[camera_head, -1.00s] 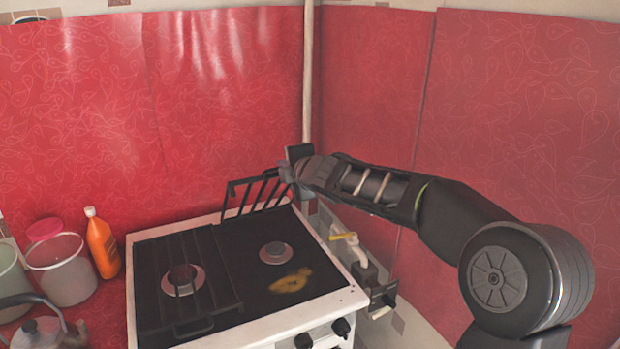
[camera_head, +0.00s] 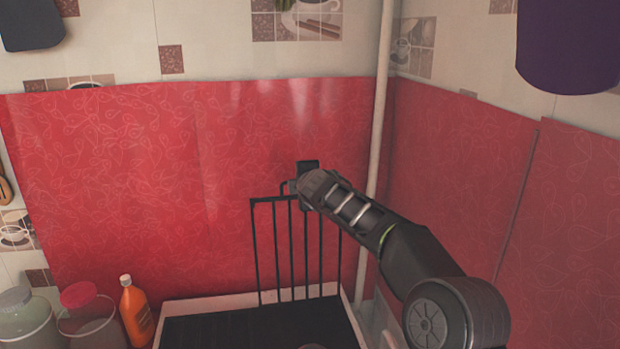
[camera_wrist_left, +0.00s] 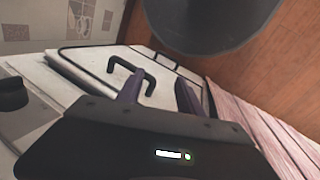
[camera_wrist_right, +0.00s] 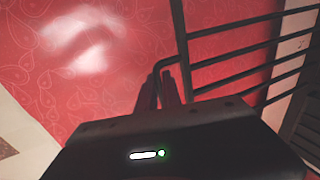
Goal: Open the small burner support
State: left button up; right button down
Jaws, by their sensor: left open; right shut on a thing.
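The small burner support (camera_head: 291,250) is a black barred grate. It stands upright at the back of the stove (camera_head: 215,306), near the red oilcloth wall. My right gripper (camera_head: 290,187) is at its upper edge. In the right wrist view the fingers of my right gripper (camera_wrist_right: 160,88) are closed on a corner bar of the support (camera_wrist_right: 237,77). My left gripper is out of the head view. In the left wrist view its purple fingers (camera_wrist_left: 158,92) are apart and empty, in front of a white panel with a black handle (camera_wrist_left: 148,70).
A pale pipe (camera_head: 378,120) runs up the corner behind my right arm. A dark purple object (camera_head: 568,45) hangs at the upper right.

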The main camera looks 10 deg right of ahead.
pick_arm(q)
jog(key=shift+w+a+r+p, duration=0.15)
jog(key=shift+r+p, duration=0.1)
jog(key=shift+r, duration=0.2)
jog(key=shift+w+d+r+p, duration=0.15)
jog(key=shift+r+p, duration=0.1)
jog(key=shift+r, duration=0.2)
pick_arm(e)
jog(key=x, duration=0.3)
jog(key=shift+w+d+r, duration=0.1)
jog(key=shift+r, duration=0.1)
pick_arm(q)
jog(key=shift+a, duration=0.1)
pick_arm(e)
jog(key=c, duration=1.8)
grip_release()
pick_arm(q)
jog(key=shift+f, duration=0.15)
pick_arm(e)
jog(key=shift+r, duration=0.1)
pick_arm(q)
jog(key=b+x, duration=0.2)
jog(key=a+b+x, duration=0.1)
jog(key=b+x, duration=0.1)
jog(key=shift+w+f+b, duration=0.1)
jog(key=shift+f+b, duration=0.1)
jog(key=shift+b, duration=0.2)
pick_arm(e)
jog(key=v, duration=0.7)
jog(key=shift+s, duration=0.4)
